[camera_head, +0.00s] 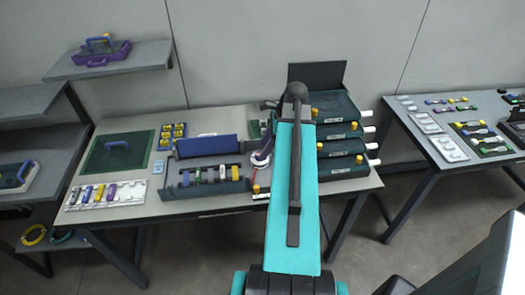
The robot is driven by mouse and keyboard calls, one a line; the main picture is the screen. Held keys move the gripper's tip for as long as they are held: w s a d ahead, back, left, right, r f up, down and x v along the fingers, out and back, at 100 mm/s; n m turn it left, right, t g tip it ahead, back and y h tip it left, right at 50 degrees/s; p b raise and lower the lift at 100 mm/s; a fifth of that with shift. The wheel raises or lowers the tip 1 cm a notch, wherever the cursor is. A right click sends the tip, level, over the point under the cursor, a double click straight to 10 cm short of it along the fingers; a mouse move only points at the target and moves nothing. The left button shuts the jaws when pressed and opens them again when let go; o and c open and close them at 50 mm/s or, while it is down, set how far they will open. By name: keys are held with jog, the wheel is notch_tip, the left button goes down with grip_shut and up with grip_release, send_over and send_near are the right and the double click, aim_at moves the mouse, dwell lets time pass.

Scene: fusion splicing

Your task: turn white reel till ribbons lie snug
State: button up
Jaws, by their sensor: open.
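A small white round piece (261,158), which looks like the white reel, is on the table just left of my teal arm. Red and blue bits show at it, but it is too small to tell how any ribbon lies on it. My arm reaches up over the table's right half and covers part of the area beside this piece. I cannot make out my gripper; the arm's dark far end stands in front of the stacked dark green units.
A dark rack (207,176) with coloured pieces stands left of the reel. Stacked green units (340,148) with white knobs stand right of my arm. A green mat (118,152) and white tray (105,195) lie at left. A second table (440,125) stands right, across a gap.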

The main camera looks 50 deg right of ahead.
jog(key=shift+x, duration=1.4)
jog(key=shift+c, duration=0.4)
jog(key=c, duration=1)
jog(key=shift+d+r+p, duration=0.1)
jog(key=shift+p, duration=0.3)
